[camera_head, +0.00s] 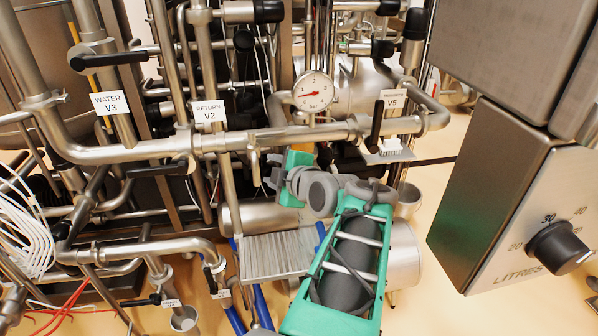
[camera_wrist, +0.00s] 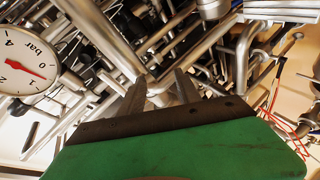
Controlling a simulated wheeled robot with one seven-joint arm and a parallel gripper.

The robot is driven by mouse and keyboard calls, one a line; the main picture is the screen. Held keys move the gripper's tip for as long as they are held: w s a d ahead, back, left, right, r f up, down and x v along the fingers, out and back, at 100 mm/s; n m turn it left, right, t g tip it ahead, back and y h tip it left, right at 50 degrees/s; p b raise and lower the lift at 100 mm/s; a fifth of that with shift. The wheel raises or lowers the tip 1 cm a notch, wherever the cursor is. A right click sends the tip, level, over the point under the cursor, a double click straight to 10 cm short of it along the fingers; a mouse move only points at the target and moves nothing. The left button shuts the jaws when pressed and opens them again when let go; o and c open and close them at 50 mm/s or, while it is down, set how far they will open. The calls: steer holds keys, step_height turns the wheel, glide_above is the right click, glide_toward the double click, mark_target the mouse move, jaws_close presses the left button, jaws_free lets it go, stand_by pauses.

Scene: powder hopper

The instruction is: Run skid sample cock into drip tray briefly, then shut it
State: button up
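A small metal tap (camera_head: 254,158) hangs under the long horizontal pipe and looks like the sample cock; I cannot tell whether it is open. A ridged metal tray (camera_head: 275,257) lies below it and may be the drip tray. No liquid shows. My gripper (camera_head: 270,180) is just right of and below the tap, beneath the pipe. In the wrist view my gripper (camera_wrist: 158,88) has its two fingers spread, with a bright metal fitting (camera_wrist: 160,96) showing between or behind them. Contact cannot be told.
A pressure gauge (camera_head: 313,91) sits above the pipe. Black-handled valves V3 (camera_head: 113,59), V2 (camera_head: 243,41) and V5 (camera_head: 376,126) are nearby. A grey litres box (camera_head: 500,190) stands right. Dense pipework surrounds my gripper; open floor (camera_head: 440,305) shows lower right.

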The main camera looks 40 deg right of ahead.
mark_target(284, 135)
steer(key=s+d+r+n+t+h+b, duration=0.2)
steer(key=s+d+r+n+t, duration=0.2)
steer(key=d+r, duration=0.15)
steer(key=p+x, duration=0.3)
steer(key=a+p+x, duration=0.1)
steer(key=p+x, duration=0.1)
steer(key=shift+w+r, duration=0.15)
steer(key=shift+r, duration=0.05)
steer(key=w+b, duration=0.2)
steer(key=w+d+f+b, duration=0.1)
steer(key=shift+w, duration=0.25)
steer(key=shift+r, duration=0.15)
steer(key=shift+d, duration=0.1)
steer(key=shift+c, duration=0.6)
jaws_close()
